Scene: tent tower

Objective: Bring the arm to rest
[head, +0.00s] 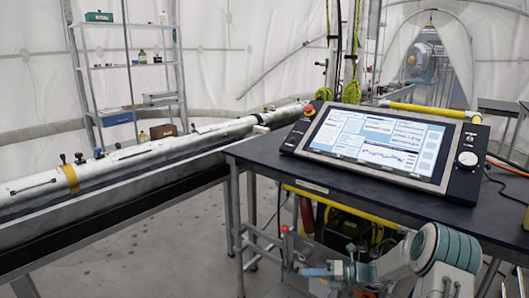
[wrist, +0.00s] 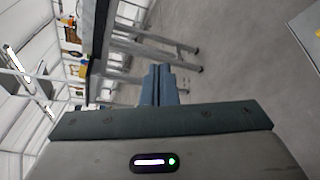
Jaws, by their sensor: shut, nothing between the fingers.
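My gripper (wrist: 159,72) is shut and empty, its two blue-grey fingers together in the wrist view. In the head view my gripper (head: 308,271) shows low in the picture, right of the middle, in front of the dark table. Its fingers point left. My arm comes in from the bottom right, with a grey and teal joint; the rest of it is out of view. The gripper seems apart from the table, though the gap is hard to judge.
A control panel with a lit screen (head: 372,137) lies on the dark table (head: 262,155). A long silver tube (head: 120,165) runs along the left on a frame. Shelves (head: 128,66) stand behind it. Grey floor (head: 165,255) is clear at the lower left.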

